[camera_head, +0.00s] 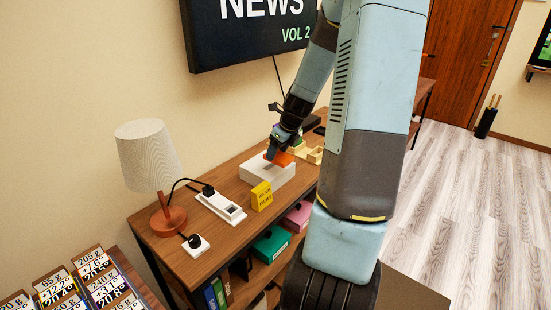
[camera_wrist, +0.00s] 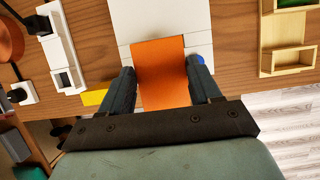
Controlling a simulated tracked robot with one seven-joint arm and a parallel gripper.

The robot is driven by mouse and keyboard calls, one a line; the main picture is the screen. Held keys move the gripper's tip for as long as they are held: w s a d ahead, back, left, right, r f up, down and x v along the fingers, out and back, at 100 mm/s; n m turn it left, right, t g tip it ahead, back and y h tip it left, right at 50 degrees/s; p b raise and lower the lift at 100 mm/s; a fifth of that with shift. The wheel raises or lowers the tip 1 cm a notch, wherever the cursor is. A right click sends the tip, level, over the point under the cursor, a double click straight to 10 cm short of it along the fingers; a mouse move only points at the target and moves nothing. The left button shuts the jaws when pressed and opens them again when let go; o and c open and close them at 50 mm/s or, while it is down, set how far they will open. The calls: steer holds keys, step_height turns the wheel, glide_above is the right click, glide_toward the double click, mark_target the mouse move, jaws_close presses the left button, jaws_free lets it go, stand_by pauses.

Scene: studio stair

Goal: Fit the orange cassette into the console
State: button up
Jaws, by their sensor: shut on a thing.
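The orange cassette (camera_wrist: 160,72) is between the two fingers of my gripper (camera_wrist: 160,85) in the wrist view, which is shut on it. The white console (camera_wrist: 150,18) lies beyond and below the cassette on the wooden table. In the head view the console (camera_head: 267,174) sits near the table's front edge, and my gripper (camera_head: 275,150) is over its far right part with a bit of the orange cassette (camera_head: 283,158) showing. A small blue spot (camera_wrist: 200,59) shows beside the right finger. Whether the cassette touches the console, and any slot, I cannot tell.
A yellow box (camera_head: 261,196) stands just in front of the console. A power strip (camera_head: 221,206) and a lamp (camera_head: 150,165) are to the left. A light wooden tray (camera_wrist: 289,62) is to the right. A shelf below holds a green box (camera_head: 271,245).

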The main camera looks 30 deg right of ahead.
mark_target(278, 154)
steer(key=x, duration=0.3)
steer(key=shift+d+f, duration=0.3)
steer(key=shift+d, duration=0.05)
steer(key=shift+s+f, duration=0.1)
steer(key=shift+f, duration=0.1)
steer(key=shift+f, duration=0.45)
